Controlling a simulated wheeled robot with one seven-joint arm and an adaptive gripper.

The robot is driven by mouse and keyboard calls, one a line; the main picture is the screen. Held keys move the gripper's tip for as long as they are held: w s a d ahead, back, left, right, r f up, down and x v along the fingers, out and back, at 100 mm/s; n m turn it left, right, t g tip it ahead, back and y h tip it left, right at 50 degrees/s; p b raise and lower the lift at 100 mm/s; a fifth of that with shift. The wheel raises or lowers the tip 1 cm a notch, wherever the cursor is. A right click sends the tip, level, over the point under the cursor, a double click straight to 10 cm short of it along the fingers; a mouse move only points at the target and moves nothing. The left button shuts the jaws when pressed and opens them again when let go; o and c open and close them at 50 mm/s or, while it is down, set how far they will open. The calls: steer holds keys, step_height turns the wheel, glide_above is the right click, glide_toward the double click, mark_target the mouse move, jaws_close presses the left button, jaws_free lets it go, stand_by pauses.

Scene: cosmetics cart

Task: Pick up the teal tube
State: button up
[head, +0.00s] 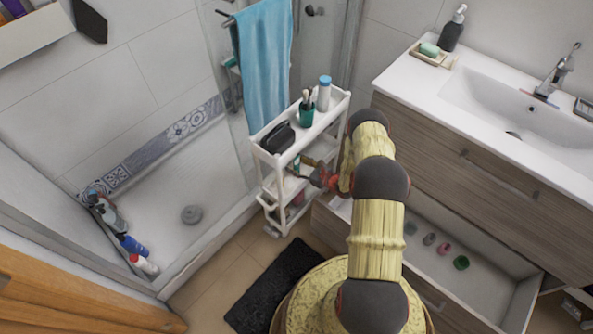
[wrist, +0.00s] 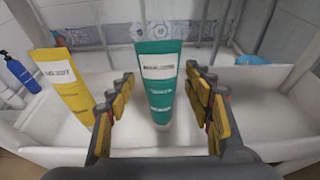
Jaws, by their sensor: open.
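The teal tube (wrist: 159,80) stands upright on a white shelf in the wrist view, with a white label on its front. My gripper (wrist: 158,92) is open, with one yellow-padded finger on each side of the tube and gaps showing between them. In the head view my gripper (head: 322,177) reaches into the middle shelf of the white cart (head: 345,99). A small teal piece at the gripper there is too small to name surely.
A yellow tube (wrist: 62,88) stands just left of my left finger. The shelf has a raised white rim and back rails. On the cart top are a dark case (head: 277,138), a teal cup (head: 306,115) and a white bottle (head: 323,95). An open drawer (head: 520,300) is at the right.

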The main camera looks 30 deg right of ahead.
steer(key=c, duration=0.4)
steer(key=c, duration=1)
steer(key=shift+o, duration=0.2)
